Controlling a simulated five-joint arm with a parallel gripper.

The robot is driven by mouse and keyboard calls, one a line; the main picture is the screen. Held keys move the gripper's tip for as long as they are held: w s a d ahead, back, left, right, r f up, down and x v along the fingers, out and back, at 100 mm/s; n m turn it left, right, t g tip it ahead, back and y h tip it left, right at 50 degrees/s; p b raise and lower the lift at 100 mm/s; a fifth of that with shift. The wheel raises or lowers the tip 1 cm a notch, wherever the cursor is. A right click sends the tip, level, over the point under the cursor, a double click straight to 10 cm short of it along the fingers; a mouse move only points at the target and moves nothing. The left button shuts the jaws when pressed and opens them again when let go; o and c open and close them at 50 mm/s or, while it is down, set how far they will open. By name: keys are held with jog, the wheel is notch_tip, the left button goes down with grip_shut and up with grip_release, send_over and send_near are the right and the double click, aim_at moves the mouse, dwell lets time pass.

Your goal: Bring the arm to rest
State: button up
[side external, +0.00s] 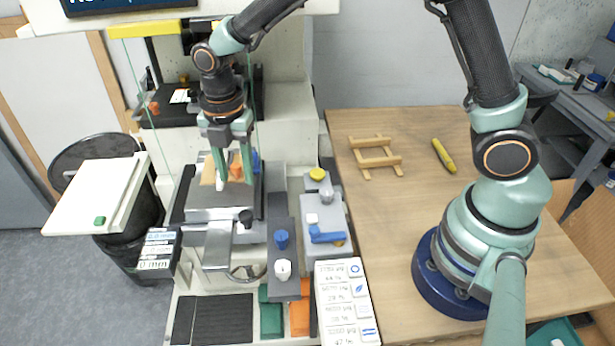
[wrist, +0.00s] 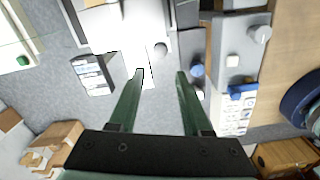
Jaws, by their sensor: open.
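My gripper (side external: 234,172) hangs from my arm over the pad printer's black plate, fingers pointing down. Its two green fingers are apart. In the wrist view my gripper (wrist: 160,73) also shows its fingers spread with nothing between them. Below it the pad printer (side external: 240,215) has a grey slide plate with a dark knob. A tan piece (side external: 208,170) and a blue piece lie partly hidden behind the fingers. Whether the fingertips touch anything below cannot be told.
To the right stands a wooden table (side external: 385,220) with a wooden rack (side external: 375,158) and a yellow tool (side external: 444,156). A control block with a blue lever (side external: 326,235) stands beside the printer. A white panel with a green button (side external: 99,220) is at left.

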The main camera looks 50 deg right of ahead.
jog(key=shift+r, duration=0.5)
jog(key=s+d+r+m+t, duration=0.2)
jog(key=s+d+r+m, duration=0.4)
jog(key=m, duration=0.6)
jog(key=s+d+r+m+t, duration=0.3)
jog(key=s+d+r+m, duration=0.3)
jog(key=d+m, duration=0.3)
jog(key=r+m, duration=0.1)
jog(key=m, duration=0.2)
jog(key=shift+r+t, duration=0.25)
jog(key=shift+t, duration=0.05)
